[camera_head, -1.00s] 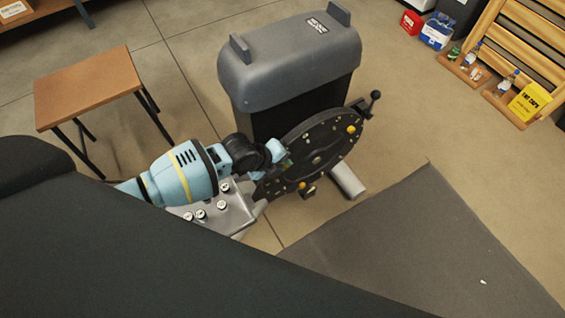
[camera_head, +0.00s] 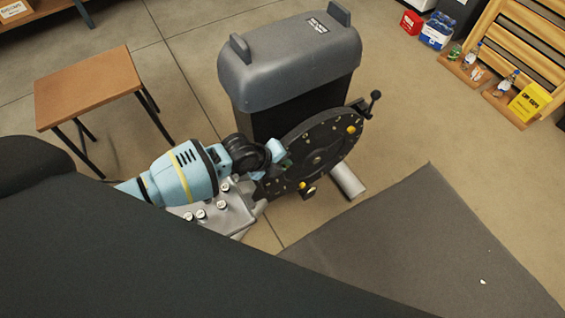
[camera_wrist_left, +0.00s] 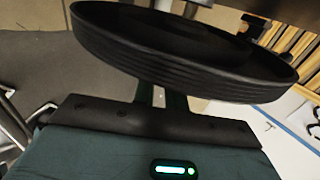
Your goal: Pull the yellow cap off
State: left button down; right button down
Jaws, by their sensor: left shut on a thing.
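The black wheel (camera_head: 322,150) of the grey-topped machine stands upright and tilted in the head view. It carries a yellow cap (camera_head: 351,129) near its right edge and a smaller yellow piece (camera_head: 302,185) low on its face. My left gripper (camera_head: 284,158) is at the wheel's left side, apart from both. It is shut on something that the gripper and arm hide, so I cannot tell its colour. In the left wrist view, the dark fingers (camera_wrist_left: 160,97) reach to the near edge of a large black ribbed round part (camera_wrist_left: 180,60). My right gripper is not in view.
The machine's grey cover (camera_head: 285,62) rises behind the wheel. A crank knob (camera_head: 375,95) sticks out at its right. A grey metal plate with several round knobs (camera_head: 222,217) lies under my left arm.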

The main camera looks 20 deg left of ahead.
pick_arm(q)
jog(key=shift+s+d, duration=0.25)
jog(key=shift+d, duration=0.05)
dwell(0.6)
jog(key=s+d+p, duration=0.6)
jog(key=s+d, duration=0.4)
jog(key=d, duration=0.3)
dwell(1.4)
